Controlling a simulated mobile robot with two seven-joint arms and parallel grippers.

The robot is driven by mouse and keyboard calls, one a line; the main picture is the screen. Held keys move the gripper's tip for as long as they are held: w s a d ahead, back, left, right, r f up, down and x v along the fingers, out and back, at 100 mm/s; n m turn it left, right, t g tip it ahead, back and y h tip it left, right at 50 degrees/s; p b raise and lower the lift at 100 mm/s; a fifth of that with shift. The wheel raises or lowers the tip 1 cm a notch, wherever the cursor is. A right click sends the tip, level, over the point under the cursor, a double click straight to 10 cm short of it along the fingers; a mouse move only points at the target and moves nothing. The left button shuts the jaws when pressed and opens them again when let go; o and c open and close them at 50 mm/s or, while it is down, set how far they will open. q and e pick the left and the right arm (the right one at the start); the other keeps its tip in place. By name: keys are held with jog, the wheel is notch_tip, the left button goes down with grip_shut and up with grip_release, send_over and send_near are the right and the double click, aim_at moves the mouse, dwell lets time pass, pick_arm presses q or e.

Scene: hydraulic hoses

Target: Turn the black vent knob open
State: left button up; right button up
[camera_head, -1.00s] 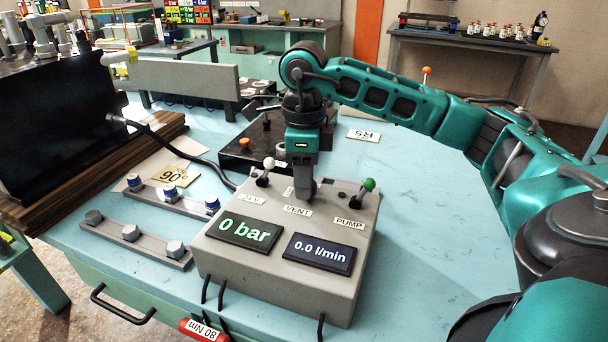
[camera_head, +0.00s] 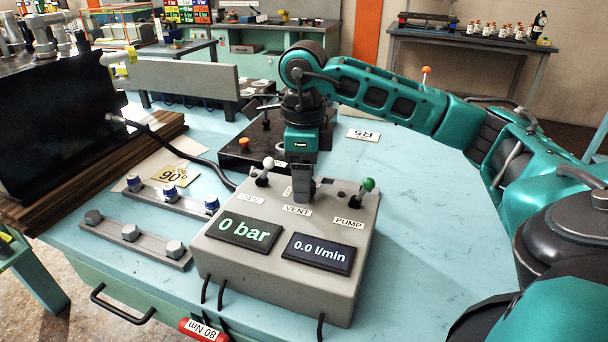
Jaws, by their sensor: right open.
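The grey control box (camera_head: 275,278) stands on the light blue table, with a VENT label (camera_head: 297,210) on its sloped top. My right gripper (camera_head: 303,197) points down over the box right behind that label. It is open. The black vent knob is hidden at the gripper's fingers, and I cannot tell whether they touch it. A white-tipped lever (camera_head: 267,165) stands to the left of the gripper. A green-tipped lever (camera_head: 367,186) stands to the right, by the PUMP label (camera_head: 348,223). The displays read 0 bar (camera_head: 245,231) and 0.0 l/min (camera_head: 317,254). My left gripper is not in view.
A rack with blue-capped fittings (camera_head: 170,193) and a rack with grey hex fittings (camera_head: 131,234) lie left of the box. A black hose (camera_head: 180,150) runs from the black block (camera_head: 60,120) towards the box. A dark plate (camera_head: 240,150) lies behind. The table's right side is clear.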

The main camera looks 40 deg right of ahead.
notch_tip(320, 180, up, 13)
jog(key=p, duration=0.3)
dwell(0.8)
